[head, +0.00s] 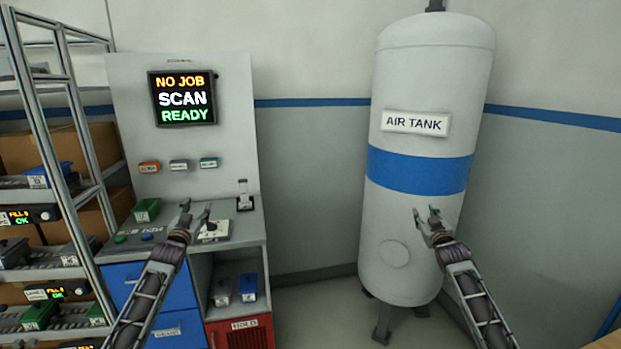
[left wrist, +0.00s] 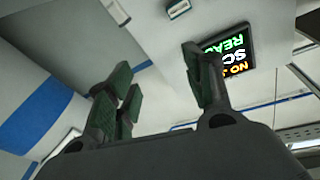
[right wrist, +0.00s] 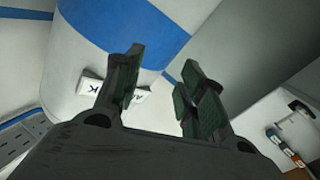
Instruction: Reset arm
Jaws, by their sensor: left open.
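My left gripper (head: 194,216) is raised in front of the workstation (head: 230,130), its fingers apart and nothing between them. In the left wrist view its fingers (left wrist: 165,90) are spread and empty, with the workstation screen behind them. My right gripper (head: 428,217) is raised in front of the white air tank (head: 430,80). In the right wrist view its fingers (right wrist: 160,85) are apart and empty, with the tank's blue band and sign behind them. Both arms reach up from the bottom of the head view.
The screen (head: 183,98) reads NO JOB, SCAN, READY. A green box (head: 147,210) sits on the workstation counter. A grey box (head: 221,291) and a blue box (head: 248,287) stand in the cubby above a red HOLD bin (head: 240,333). A metal rack (head: 68,80) stands at left.

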